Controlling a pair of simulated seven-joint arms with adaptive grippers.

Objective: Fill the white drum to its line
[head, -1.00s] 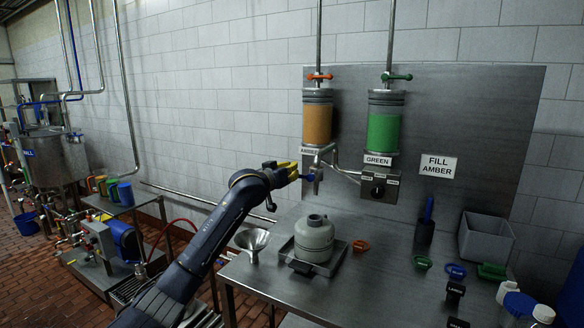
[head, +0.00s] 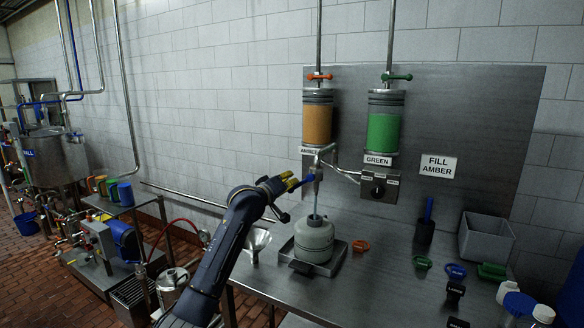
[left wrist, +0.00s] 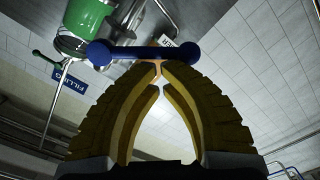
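The white drum (head: 314,238) is a pale, narrow-necked container standing upright on a square metal tray (head: 300,265). A thin stream (head: 316,207) falls from the metal spout into its mouth. Its line and fill level cannot be made out. The blue tap lever (head: 305,182) sits beside the spout, below the amber cylinder (head: 317,122). My left gripper (head: 294,183) is at this lever. In the left wrist view its yellow fingertips (left wrist: 160,72) nearly meet, right against the blue lever (left wrist: 158,53), with nothing clearly held between them. My right gripper is not in view.
A green cylinder (head: 384,130) hangs beside the amber one, above a selector box (head: 379,188). A funnel (head: 254,240) stands left of the tray. Orange (head: 361,246), green (head: 422,262) and blue (head: 456,271) pieces and a grey bin (head: 486,238) lie to the right.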

